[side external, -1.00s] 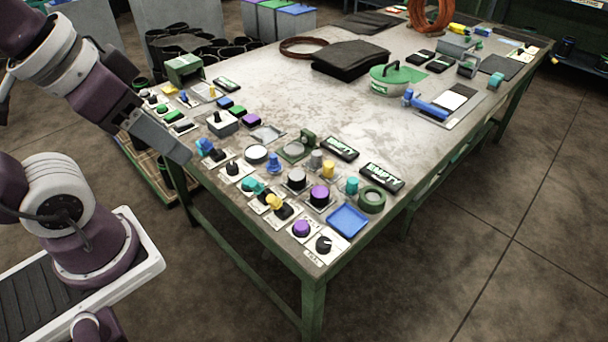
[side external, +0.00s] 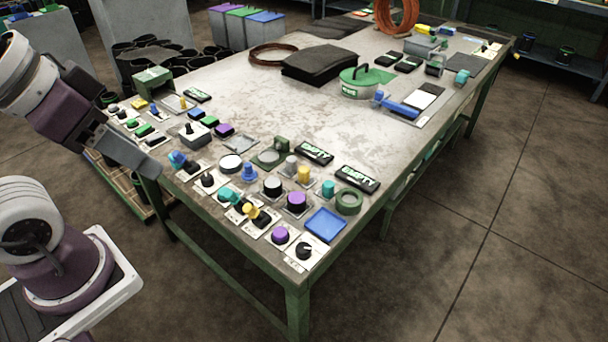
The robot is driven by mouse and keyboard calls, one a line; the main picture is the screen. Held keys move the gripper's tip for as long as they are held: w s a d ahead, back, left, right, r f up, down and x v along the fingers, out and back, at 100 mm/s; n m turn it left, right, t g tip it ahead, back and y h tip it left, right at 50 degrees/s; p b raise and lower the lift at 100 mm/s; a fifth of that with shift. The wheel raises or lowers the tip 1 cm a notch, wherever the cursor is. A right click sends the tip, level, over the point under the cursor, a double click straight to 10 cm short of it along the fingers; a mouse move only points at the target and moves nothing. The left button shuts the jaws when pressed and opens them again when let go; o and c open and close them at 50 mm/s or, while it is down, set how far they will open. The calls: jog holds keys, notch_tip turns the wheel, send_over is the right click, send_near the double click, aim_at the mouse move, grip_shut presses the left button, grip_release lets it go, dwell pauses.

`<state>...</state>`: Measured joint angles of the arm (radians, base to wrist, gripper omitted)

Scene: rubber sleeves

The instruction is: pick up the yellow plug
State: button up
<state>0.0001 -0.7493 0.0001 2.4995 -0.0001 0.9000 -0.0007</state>
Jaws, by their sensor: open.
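Several yellow pieces show on the table, and I cannot tell for sure which is the plug. A short upright yellow cylinder (side external: 304,174) stands toward the near right, between a grey cylinder and a teal one. A yellow knob-like piece (side external: 250,210) sits beside a black part near the front edge. A small upright yellow piece (side external: 183,103) stands at the left on a light plate. My gripper (side external: 152,172) is at the table's left edge, pointing down and right, apart from all of these. Its fingertips are hard to make out; nothing shows held in it.
Knobs and caps crowd the table's near left edge. A blue tray (side external: 325,226) and green ring (side external: 348,202) lie at the near corner. The table's middle is clear.

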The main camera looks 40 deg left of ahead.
jog(key=w+r+n+g, duration=0.1)
jog(key=w+r+n, duration=0.25)
jog(key=w, duration=0.75)
jog(key=n+g+y, duration=0.1)
jog(key=n+g, duration=0.3)
jog(key=n, duration=0.5)
send_over(304, 169)
jog(key=s, duration=0.1)
notch_tip(304, 169, down, 23)
jog(key=shift+n, duration=0.55)
jog(key=f, duration=0.7)
jog(key=w+f, duration=0.1)
jog(key=f, duration=0.3)
jog(key=shift+d, duration=0.1)
grip_shut()
